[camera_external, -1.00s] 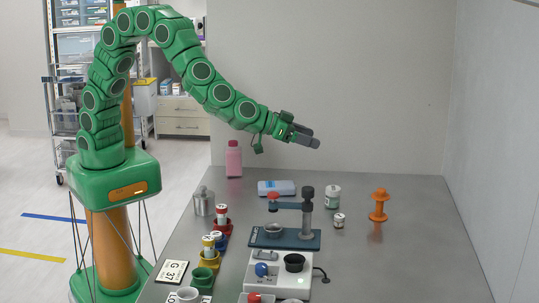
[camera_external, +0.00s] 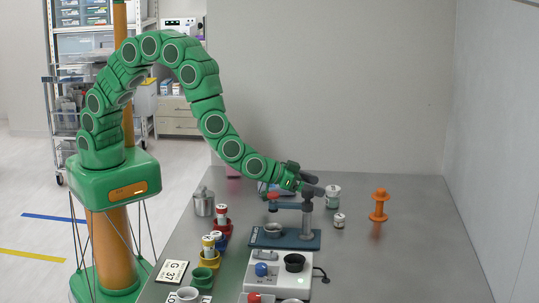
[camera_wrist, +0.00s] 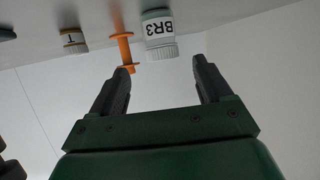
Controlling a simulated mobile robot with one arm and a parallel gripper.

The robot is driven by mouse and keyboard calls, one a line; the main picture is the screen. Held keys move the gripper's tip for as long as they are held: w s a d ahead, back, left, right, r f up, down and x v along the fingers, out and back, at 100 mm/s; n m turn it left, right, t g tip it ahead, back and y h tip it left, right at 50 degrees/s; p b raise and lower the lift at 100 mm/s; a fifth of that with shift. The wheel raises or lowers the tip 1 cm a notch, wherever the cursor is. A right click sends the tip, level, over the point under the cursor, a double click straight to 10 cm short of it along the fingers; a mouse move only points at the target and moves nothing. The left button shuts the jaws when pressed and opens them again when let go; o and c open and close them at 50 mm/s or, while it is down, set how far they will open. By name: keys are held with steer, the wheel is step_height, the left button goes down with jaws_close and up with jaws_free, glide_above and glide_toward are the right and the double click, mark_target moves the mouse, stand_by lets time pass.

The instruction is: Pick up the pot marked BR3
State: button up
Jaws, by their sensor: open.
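The pot marked BR3 (camera_wrist: 158,30) shows in the wrist view, near the top, with black letters on a white label and a pale ribbed lid. It appears upside down there, beyond and between my fingertips. In the external view the larger white-lidded jar (camera_external: 333,195) at the back of the table seems to be this pot. My gripper (camera_external: 316,185) is just left of it, slightly above, and apart from it. In the wrist view my gripper (camera_wrist: 162,78) is open, with nothing between its fingers.
An orange spool-like stand (camera_external: 379,205) is right of the pot. A small jar (camera_external: 339,220) stands in front; its label reads T in the wrist view (camera_wrist: 74,40). A device with a grey post (camera_external: 307,215) stands close below my gripper. The table's right side is clear.

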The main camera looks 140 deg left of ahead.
mark_target(333, 197)
steer(key=shift+w+a+f, duration=0.3)
steer(key=shift+a+f, duration=0.25)
steer(key=shift+a, duration=0.2)
steer(key=shift+x, duration=1.8)
steer(key=shift+f, duration=0.1)
steer(key=c, duration=1.1)
